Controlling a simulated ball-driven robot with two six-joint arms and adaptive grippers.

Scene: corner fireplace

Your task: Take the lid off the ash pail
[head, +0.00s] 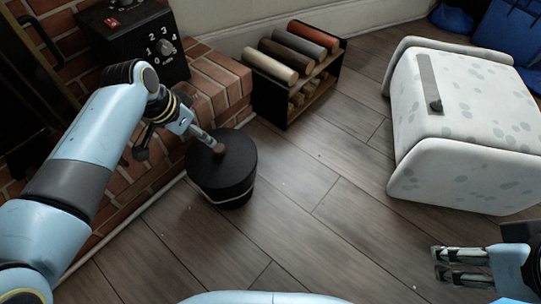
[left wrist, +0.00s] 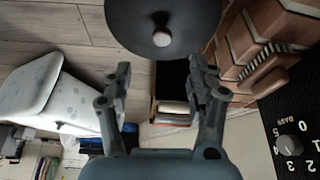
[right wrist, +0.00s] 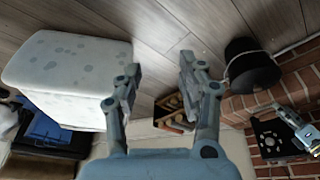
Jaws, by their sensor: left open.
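The ash pail (head: 232,190) is a dark round pail with a pale band, upright on the wood floor beside the brick hearth. Its black lid (head: 235,158) is on it; the left wrist view shows the lid (left wrist: 185,18) with a pale round knob (left wrist: 162,38). My left gripper (head: 180,150) is open and empty at the pail's hearth side, one finger overlapping the lid in the head view. In the left wrist view the knob lies ahead of the gap between the fingers (left wrist: 161,68). My right gripper (head: 438,263) is open and empty, away from the pail (right wrist: 250,75).
A brick hearth (head: 215,85) and a black control box with a dial (head: 150,45) stand behind the left arm. A rack of coloured rolls (head: 300,75) stands at the back. Floor (head: 310,220) between is clear.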

